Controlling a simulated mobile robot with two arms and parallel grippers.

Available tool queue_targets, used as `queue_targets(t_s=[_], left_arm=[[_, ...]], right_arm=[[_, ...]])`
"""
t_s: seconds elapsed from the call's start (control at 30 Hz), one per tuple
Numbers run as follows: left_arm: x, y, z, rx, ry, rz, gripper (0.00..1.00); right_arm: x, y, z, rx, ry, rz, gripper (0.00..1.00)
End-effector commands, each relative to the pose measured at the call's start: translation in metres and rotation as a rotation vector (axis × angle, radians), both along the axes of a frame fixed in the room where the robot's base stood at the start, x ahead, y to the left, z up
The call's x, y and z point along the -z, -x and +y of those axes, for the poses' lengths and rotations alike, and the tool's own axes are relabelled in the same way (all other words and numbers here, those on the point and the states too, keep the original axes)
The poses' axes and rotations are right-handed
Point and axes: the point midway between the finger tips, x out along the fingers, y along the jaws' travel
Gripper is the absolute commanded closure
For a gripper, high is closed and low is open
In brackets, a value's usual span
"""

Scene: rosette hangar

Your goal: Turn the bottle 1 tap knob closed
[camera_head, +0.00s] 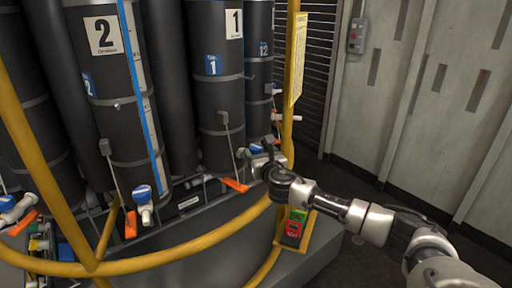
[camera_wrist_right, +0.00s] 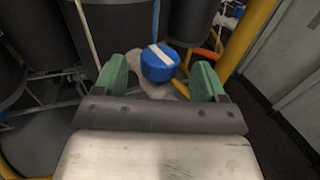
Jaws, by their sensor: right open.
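Bottle 1 (camera_head: 217,85) is a tall dark cylinder with white and blue "1" labels. Its blue tap knob (camera_head: 256,148) is low on its right, partly hidden by my right gripper (camera_head: 258,155). In the right wrist view, the blue knob (camera_wrist_right: 158,66) has a white stripe across its top, running at a slant. The right gripper (camera_wrist_right: 161,77) is open, with a green finger on each side of the knob and visible gaps between. The knob is slightly beyond the fingertips. My left gripper is out of view.
Bottle 2 (camera_head: 105,65) stands left, with its own blue tap knob (camera_head: 142,191). A yellow rail (camera_head: 185,252) curves in front, and a yellow post (camera_head: 289,70) rises behind the gripper. An orange lever (camera_head: 235,185) is below bottle 1. Floor at right is clear.

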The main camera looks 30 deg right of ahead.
Motion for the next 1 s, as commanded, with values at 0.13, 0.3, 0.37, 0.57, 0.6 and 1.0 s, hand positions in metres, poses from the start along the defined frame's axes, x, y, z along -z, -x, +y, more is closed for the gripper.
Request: queue_targets(t_s=[0.13,0.3,0.37,0.57,0.6,1.0], left_arm=[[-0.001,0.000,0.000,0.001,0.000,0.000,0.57],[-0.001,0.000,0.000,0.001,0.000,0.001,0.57],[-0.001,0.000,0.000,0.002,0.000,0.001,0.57],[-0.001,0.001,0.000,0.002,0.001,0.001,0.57],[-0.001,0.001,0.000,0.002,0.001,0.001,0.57],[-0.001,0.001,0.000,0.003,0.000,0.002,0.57]], right_arm=[[0.000,-0.020,-0.005,0.001,-0.002,-0.001,0.29],[0.000,-0.032,-0.008,0.000,0.000,0.000,0.29],[0.000,-0.034,-0.008,-0.001,-0.001,0.001,0.29],[0.000,-0.036,-0.009,-0.001,0.000,0.001,0.29],[0.000,-0.036,-0.009,-0.001,0.000,0.001,0.29],[0.000,-0.035,-0.009,-0.001,-0.001,0.001,0.78]])
